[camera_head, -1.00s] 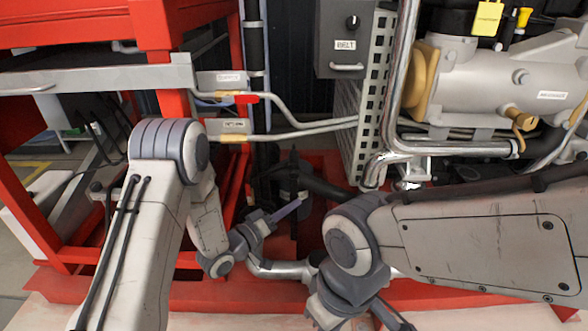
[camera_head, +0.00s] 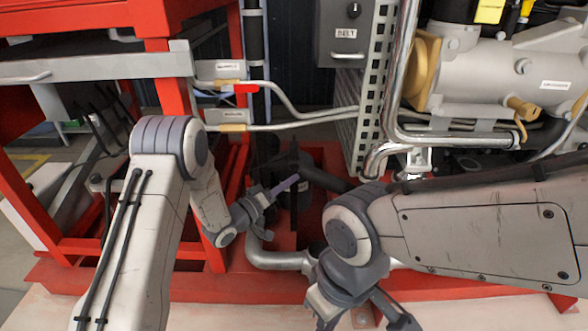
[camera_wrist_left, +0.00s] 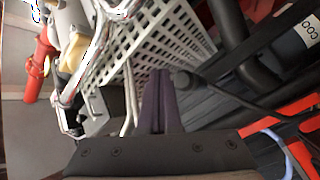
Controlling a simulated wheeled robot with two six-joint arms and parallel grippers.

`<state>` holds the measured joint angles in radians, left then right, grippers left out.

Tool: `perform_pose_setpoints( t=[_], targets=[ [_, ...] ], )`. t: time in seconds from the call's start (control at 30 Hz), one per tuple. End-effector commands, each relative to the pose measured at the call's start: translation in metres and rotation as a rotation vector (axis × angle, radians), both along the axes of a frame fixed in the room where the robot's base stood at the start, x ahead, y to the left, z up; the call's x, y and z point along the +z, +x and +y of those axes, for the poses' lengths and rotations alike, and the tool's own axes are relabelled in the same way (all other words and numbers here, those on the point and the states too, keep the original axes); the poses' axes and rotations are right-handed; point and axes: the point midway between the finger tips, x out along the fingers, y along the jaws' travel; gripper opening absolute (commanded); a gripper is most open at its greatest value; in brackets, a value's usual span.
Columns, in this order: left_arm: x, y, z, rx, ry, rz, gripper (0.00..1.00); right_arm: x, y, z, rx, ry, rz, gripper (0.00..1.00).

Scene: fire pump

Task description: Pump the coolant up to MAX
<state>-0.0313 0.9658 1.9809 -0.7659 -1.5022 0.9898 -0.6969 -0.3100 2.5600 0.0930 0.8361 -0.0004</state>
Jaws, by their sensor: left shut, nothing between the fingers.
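My left gripper (camera_head: 286,185) is low in the middle of the head view, over the red base frame. Its purple fingers are shut and empty; they also show together in the left wrist view (camera_wrist_left: 158,100). Just right of their tips in the wrist view is a black rod with a round knob (camera_wrist_left: 185,80), running down to the right; I cannot tell if they touch. Level and MAX mark are not visible. My right gripper (camera_head: 362,312) is at the bottom edge, partly cut off.
A perforated grey panel (camera_head: 375,90) and chrome pipe (camera_head: 400,100) stand right of the left gripper. A red frame (camera_head: 172,110) stands at left. A grey BELT box (camera_head: 343,50) hangs above. A bent pipe (camera_head: 272,259) lies low near the left wrist.

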Motion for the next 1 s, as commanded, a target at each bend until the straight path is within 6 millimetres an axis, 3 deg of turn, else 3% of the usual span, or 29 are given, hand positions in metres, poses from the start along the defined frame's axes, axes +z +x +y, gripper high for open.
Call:
perform_pose_setpoints(
  t=[0.3, 1.0],
  targets=[
    [-0.001, 0.027, 0.000, -0.001, 0.001, 0.000, 0.00, -0.005, 0.000, 0.000, 0.000, 0.000, 0.000, 0.00],
    [0.000, 0.029, 0.000, 0.000, 0.001, 0.001, 0.00, -0.005, 0.000, 0.000, 0.000, 0.000, 0.000, 0.00]
  ],
)
